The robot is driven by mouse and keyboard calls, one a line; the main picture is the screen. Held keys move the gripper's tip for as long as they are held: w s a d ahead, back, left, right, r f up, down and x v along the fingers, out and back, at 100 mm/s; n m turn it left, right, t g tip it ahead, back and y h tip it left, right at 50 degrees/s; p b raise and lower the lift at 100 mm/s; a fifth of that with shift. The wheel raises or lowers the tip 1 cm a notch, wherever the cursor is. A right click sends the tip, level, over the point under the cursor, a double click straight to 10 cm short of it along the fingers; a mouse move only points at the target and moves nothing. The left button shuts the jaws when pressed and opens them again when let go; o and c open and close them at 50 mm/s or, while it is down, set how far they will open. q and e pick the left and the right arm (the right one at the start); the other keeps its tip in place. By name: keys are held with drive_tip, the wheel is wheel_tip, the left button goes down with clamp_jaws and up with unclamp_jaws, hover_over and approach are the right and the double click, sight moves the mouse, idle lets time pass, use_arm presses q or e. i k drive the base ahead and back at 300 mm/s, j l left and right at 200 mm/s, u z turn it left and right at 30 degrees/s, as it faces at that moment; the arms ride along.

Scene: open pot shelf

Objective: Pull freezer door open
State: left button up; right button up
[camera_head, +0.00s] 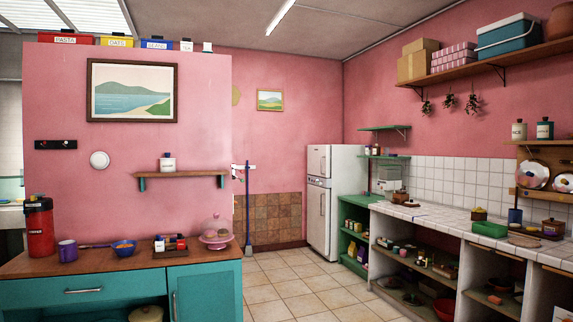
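A white fridge-freezer (348,195) stands upright against the far wall, right of the middle of the view. Its smaller upper door (316,160) looks shut and has a vertical handle on its right part. Its taller lower door (315,222) also looks shut, with a vertical handle. A dark strip of small marks lies between the doors. No label shows which door is the freezer's. Neither of my grippers is in view, and the fridge is well away across the room.
Tiled floor (290,290) is clear between me and the fridge. A teal counter with a wooden top (105,262) stands at the near left. A blue broom (248,205) leans left of the fridge. A green shelf unit (352,262) and tiled counter (428,218) line the right.

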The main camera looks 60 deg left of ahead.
sight(319, 156)
drive_tip(key=u, duration=1.8)
drive_tip(key=i+j, duration=0.1)
drive_tip(key=i, duration=0.7)
drive_tip(key=i+z, duration=0.4)
drive_tip(key=i, duration=0.75)
drive_tip(key=i+j+z, duration=0.1)
drive_tip(key=i, duration=1.1)
drive_tip(key=i+u, duration=0.15)
drive_tip(key=i, duration=0.4)
drive_tip(key=i+l+u, duration=0.1)
drive_tip(key=i, duration=0.5)
drive_tip(key=i+u, duration=0.3)
drive_tip(key=i, duration=0.2)
drive_tip(key=i+u, duration=0.3)
drive_tip(key=i, duration=0.25)
drive_tip(key=i+l+u, duration=0.1)
drive_tip(key=i+u, duration=0.3)
drive_tip(key=i, duration=0.7)
